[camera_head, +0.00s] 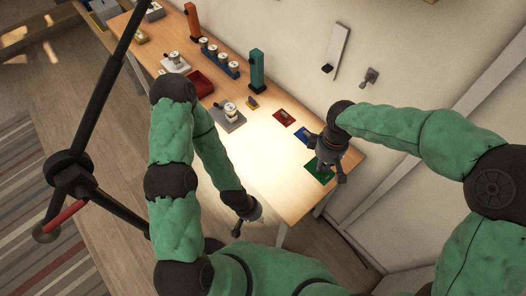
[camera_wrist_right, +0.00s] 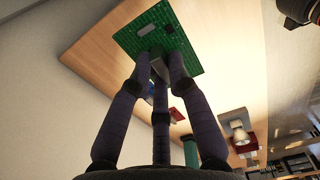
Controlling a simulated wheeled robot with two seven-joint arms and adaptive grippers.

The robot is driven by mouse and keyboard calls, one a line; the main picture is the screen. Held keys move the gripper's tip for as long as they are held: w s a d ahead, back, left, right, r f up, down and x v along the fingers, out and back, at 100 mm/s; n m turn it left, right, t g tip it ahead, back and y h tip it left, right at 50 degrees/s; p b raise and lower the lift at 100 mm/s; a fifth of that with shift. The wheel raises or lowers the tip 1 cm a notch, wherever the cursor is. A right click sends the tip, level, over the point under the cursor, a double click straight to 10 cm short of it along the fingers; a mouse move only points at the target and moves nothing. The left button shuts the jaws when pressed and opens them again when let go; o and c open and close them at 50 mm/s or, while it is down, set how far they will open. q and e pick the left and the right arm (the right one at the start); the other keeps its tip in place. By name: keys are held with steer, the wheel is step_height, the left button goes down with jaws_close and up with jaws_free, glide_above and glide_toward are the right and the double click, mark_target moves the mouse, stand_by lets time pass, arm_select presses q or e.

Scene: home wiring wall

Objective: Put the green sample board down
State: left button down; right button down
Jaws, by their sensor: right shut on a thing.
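The green sample board (camera_head: 315,174) is at the near right end of the wooden table, below my right gripper (camera_head: 333,172). In the right wrist view the green board (camera_wrist_right: 190,35) shows flat against the wood, with a light block and a dark block on it. The fingers of my right gripper (camera_wrist_right: 161,65) are shut on a grey part on the board. I cannot tell whether the board touches the table. My left gripper (camera_head: 247,222) hangs off the table's front edge, away from the board; its jaws are too small to judge.
A blue board (camera_head: 301,135) and a red board (camera_head: 284,117) lie on the table (camera_head: 270,185) beside the green one. A grey base with a white fitting (camera_head: 229,116), a green upright block (camera_head: 257,70) and a red tray (camera_head: 200,83) stand farther back. The wall runs behind.

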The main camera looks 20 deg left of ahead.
steer(key=s+a, duration=0.2)
steer(key=a, duration=0.8)
steer(key=s+a, duration=0.2)
steer(key=a, duration=0.8)
steer(key=w+a+f+b, duration=0.1)
steer(key=w+f, duration=0.2)
steer(key=w, duration=0.1)
steer(key=w+a+f+b, duration=0.1)
steer(key=w+f, duration=0.2)
steer(key=w, duration=0.1)
steer(key=w+a+f+b, duration=0.1)
steer(key=w+f, duration=0.2)
steer(key=w, duration=0.1)
steer(key=shift+w+a+b, duration=0.1)
steer(key=shift+a+b, duration=0.2)
steer(key=shift+a, duration=0.05)
steer(key=shift+w+a+f, duration=0.1)
steer(key=shift+w+f, duration=0.25)
steer(key=shift+f, duration=0.35)
steer(key=shift+f+b, duration=0.45)
steer(key=shift+f, duration=0.8)
